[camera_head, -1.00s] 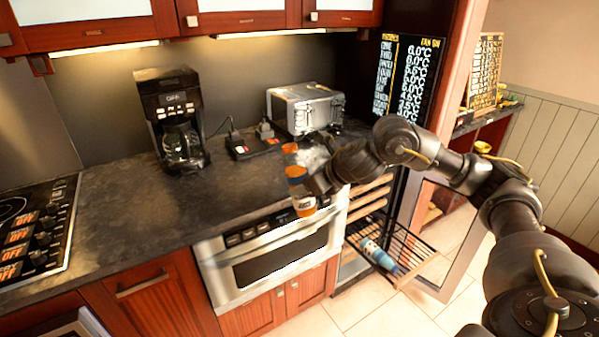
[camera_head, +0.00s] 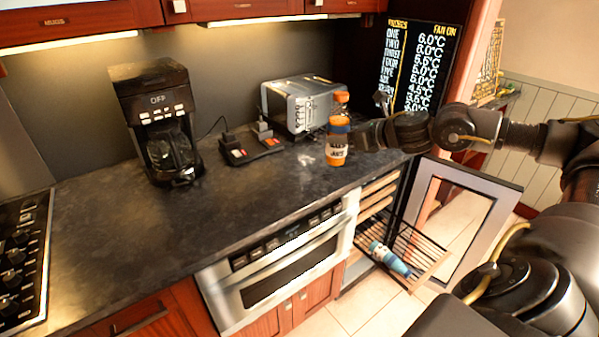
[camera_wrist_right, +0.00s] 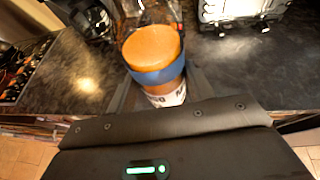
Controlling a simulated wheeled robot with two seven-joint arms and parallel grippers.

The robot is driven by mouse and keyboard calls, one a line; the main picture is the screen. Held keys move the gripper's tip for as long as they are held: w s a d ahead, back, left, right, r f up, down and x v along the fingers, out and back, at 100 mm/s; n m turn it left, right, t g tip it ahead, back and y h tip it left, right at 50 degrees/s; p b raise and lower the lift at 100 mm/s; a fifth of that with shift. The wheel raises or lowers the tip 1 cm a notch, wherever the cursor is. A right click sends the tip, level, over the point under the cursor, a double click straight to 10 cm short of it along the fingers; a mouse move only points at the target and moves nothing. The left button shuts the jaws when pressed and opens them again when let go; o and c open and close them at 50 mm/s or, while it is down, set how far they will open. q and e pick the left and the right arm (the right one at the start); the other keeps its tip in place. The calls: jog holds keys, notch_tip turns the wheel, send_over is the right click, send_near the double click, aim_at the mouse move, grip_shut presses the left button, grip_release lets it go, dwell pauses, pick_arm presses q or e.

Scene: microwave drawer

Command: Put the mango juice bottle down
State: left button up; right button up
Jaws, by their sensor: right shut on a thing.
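The bottle is over the right part of the dark counter (camera_head: 230,210), in front of the toaster. I cannot tell whether its base touches the counter. In the right wrist view the bottle's orange top (camera_wrist_right: 152,44) shows between the fingers (camera_wrist_right: 158,86), and its base is hidden. My left gripper is not in view.
A silver toaster (camera_head: 298,104) stands behind the bottle. A black coffee maker (camera_head: 155,110) and a small black device with red parts (camera_head: 250,150) stand to the left.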

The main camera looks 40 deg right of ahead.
aim_at(331, 133)
jog(key=shift+w+p, duration=0.5)
jog(key=shift+p, duration=0.1)
jog(key=p+x, duration=0.2)
jog(key=x, duration=0.2)
jog(key=shift+w+d, duration=0.2)
jog(key=shift+d, duration=0.05)
jog(key=w+f+p, duration=0.1)
jog(key=w+f, duration=0.2)
jog(key=w+f+p, duration=0.2)
jog(key=f, duration=0.2)
jog(key=w+f+p, duration=0.2)
jog(key=w+f, duration=0.1)
jog(key=f, duration=0.1)
jog(key=shift+w, duration=0.3)
jog(key=shift+d+f, duration=0.1)
jog(key=shift+f, duration=0.1)
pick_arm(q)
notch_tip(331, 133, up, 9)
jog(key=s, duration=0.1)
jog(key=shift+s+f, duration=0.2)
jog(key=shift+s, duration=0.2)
pick_arm(e)
jog(key=o, duration=1.2)
